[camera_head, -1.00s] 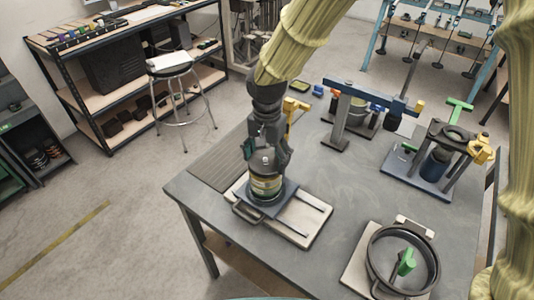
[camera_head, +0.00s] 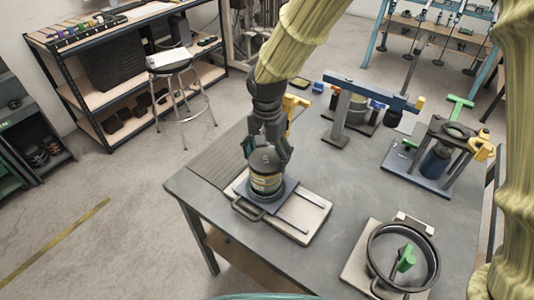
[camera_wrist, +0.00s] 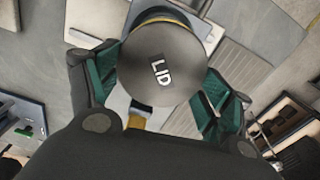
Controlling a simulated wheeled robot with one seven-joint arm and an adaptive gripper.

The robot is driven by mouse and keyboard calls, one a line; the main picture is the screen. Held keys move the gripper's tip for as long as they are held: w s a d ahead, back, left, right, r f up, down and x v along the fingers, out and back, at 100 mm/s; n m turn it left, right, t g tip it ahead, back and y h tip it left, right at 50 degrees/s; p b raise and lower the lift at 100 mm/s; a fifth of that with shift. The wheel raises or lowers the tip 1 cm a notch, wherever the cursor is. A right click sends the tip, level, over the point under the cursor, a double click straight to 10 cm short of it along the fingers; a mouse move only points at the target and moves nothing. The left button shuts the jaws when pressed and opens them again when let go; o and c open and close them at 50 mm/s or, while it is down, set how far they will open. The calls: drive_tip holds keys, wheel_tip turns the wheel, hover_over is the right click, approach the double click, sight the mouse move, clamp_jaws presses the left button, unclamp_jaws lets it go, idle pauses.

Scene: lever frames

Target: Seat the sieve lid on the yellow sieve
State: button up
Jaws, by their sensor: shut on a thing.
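The sieve lid is a dark grey disc marked LID (camera_wrist: 160,65) in the wrist view. My gripper (camera_head: 266,152) is shut on it, with green pads (camera_wrist: 213,105) at its sides. In the head view the lid (camera_head: 265,159) is directly over a short round stack with yellowish bands, which I take as the yellow sieve (camera_head: 266,183). The stack stands upright on a dark sliding plate. A thin yellow edge shows behind the lid in the wrist view. I cannot tell whether the lid touches the sieve rim all round.
A pale base with two rails (camera_head: 309,218) carries the plate. A large dark ring with a green handle (camera_head: 404,259) is at front right. A blue-beamed stand (camera_head: 345,110) and a dark press-like stand (camera_head: 432,160) are farther back. Bare table lies between them.

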drive_tip(key=o, duration=1.1)
wheel_tip(320, 180, up, 12)
drive_tip(key=shift+f, duration=0.1)
idle(0.4)
